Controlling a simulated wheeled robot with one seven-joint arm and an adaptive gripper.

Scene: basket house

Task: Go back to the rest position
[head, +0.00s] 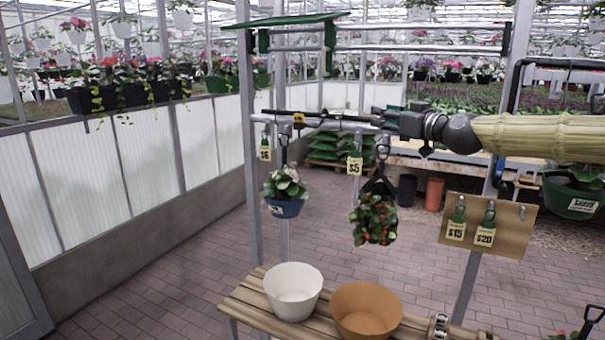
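My arm reaches in from the right in the head view. My gripper (393,118) is at its left end, in front of or beside the grey hanging rail (340,126). The fingers are small and blend with the rail, so I cannot tell whether they are open or shut, or whether they touch it. A blue basket with white flowers (285,207) hangs at the left of the rail. A dark hanger with a red-flowered plant (374,222) hangs below and left of my gripper. I see nothing clearly held.
A white pot (293,291) and an orange-brown pot (366,310) stand on a slatted wooden bench (250,309). A wooden board (519,239) with price tags is below my arm. A green basket (571,195) hangs at the right. Brick floor (160,280) is clear at left.

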